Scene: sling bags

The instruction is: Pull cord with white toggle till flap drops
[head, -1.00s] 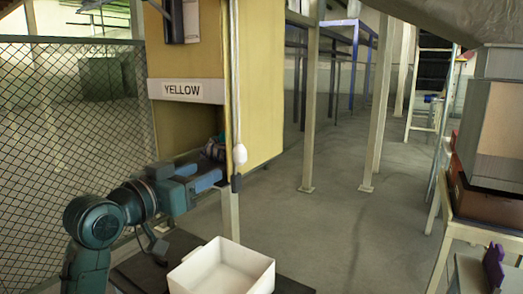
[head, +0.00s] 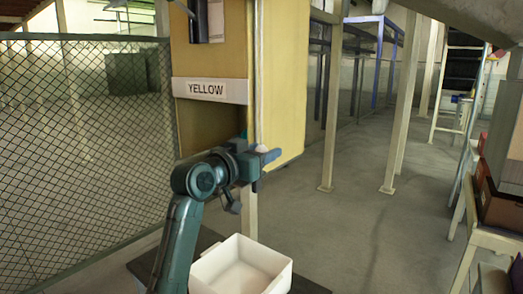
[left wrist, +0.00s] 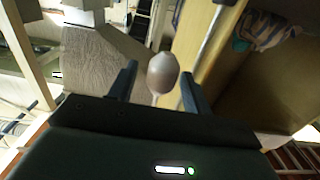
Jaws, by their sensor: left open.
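A pale cord (head: 256,75) hangs down the front edge of a yellow cabinet. Its white toggle (head: 262,149) shows just above my left gripper (head: 264,157) in the head view. In the left wrist view the rounded toggle (left wrist: 162,73) sits between the two open fingers of my left gripper (left wrist: 160,88), with a gap visible on each side. I cannot pick out the flap for certain. My right gripper is not in view.
The yellow cabinet (head: 281,85) carries a "YELLOW" label (head: 206,89) above an open recess. Bunched cloth (left wrist: 262,30) lies in it. A white bin (head: 240,267) stands below the arm. Mesh fence (head: 80,150) is at left. Open floor (head: 345,225) lies at right.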

